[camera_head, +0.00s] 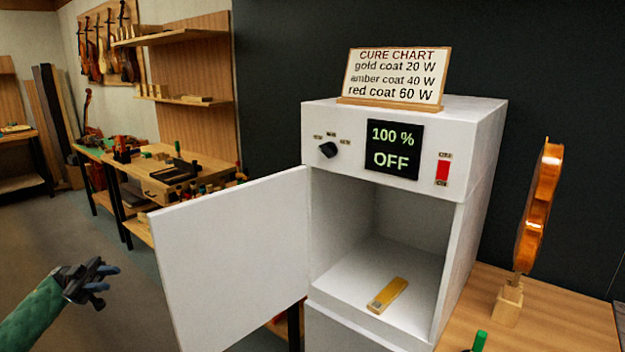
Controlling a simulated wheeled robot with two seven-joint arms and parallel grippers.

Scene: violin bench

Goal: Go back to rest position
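My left gripper (104,279) is at the lower left, at the end of my green-sleeved arm. It is empty, in free air left of the cabinet door, with its fingers seeming apart. My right gripper is not in view. The white curing cabinet (400,107) stands at the centre with its door (235,262) swung open to the left. A small yellow-gold bar (388,295) with a grey end lies on the cabinet floor. The display (394,149) reads 100 % and OFF. A black knob (328,150) and a red switch (442,171) flank it.
A cure chart (395,76) stands on the cabinet. A violin body (538,205) stands on a wooden block (508,303) at right. A green-topped object (480,340) shows at the bottom edge. A workbench (165,178) with tools is behind the door. Open floor surrounds my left gripper.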

